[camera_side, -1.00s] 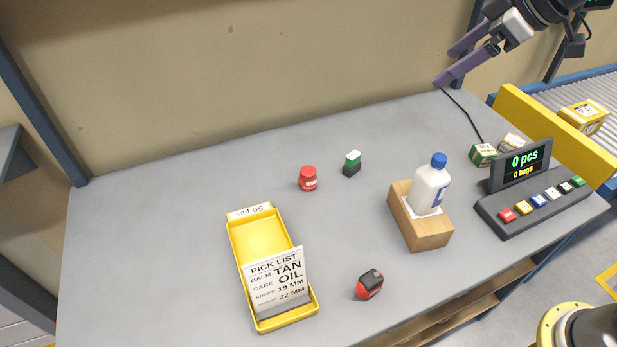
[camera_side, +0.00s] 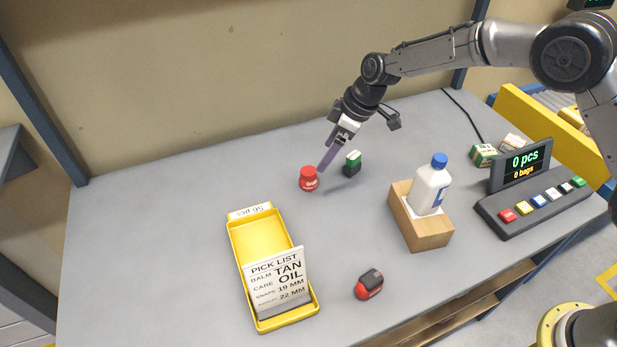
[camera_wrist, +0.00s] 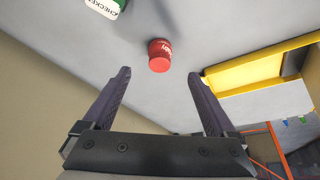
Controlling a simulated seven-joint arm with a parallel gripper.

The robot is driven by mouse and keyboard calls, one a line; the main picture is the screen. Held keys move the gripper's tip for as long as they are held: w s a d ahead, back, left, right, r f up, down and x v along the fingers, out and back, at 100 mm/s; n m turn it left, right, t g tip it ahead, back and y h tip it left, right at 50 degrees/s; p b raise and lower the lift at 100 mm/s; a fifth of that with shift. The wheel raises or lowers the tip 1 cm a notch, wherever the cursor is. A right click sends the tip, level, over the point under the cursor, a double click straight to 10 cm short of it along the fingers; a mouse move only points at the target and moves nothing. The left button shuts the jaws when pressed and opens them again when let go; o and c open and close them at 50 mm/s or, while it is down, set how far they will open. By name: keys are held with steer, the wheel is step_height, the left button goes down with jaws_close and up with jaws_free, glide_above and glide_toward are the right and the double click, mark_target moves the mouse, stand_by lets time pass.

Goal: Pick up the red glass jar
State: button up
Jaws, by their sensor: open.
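The red jar (camera_side: 308,179), with a red lid and white lettering, stands upright on the grey table. It also shows in the wrist view (camera_wrist: 159,55), beyond the fingertips and roughly centred between them. My gripper (camera_side: 328,158) is just above and to the right of the jar in the side view, pointing down and to the left. In the wrist view my gripper (camera_wrist: 160,74) has its two fingers spread wide with nothing between them. Whether a finger touches the jar cannot be told from the side view; the wrist view shows a gap.
A green and black item (camera_side: 352,164) stands close right of the jar. A yellow tray (camera_side: 234,258) with a pick-list card (camera_side: 275,280) lies to the front left. A white bottle (camera_side: 430,188) stands in a wooden block (camera_side: 425,236). A red and black item (camera_side: 369,284) lies in front.

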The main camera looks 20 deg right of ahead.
mark_target(311, 171)
steer(key=x, duration=0.5)
steer(key=shift+w+a+x, duration=0.1)
steer(key=shift+a+x, duration=0.05)
steer(key=shift+x, duration=1.1)
steer(key=shift+w+a+x, duration=0.15)
steer(key=shift+x, duration=1.15)
steer(key=shift+r, duration=0.2)
jaws_close()
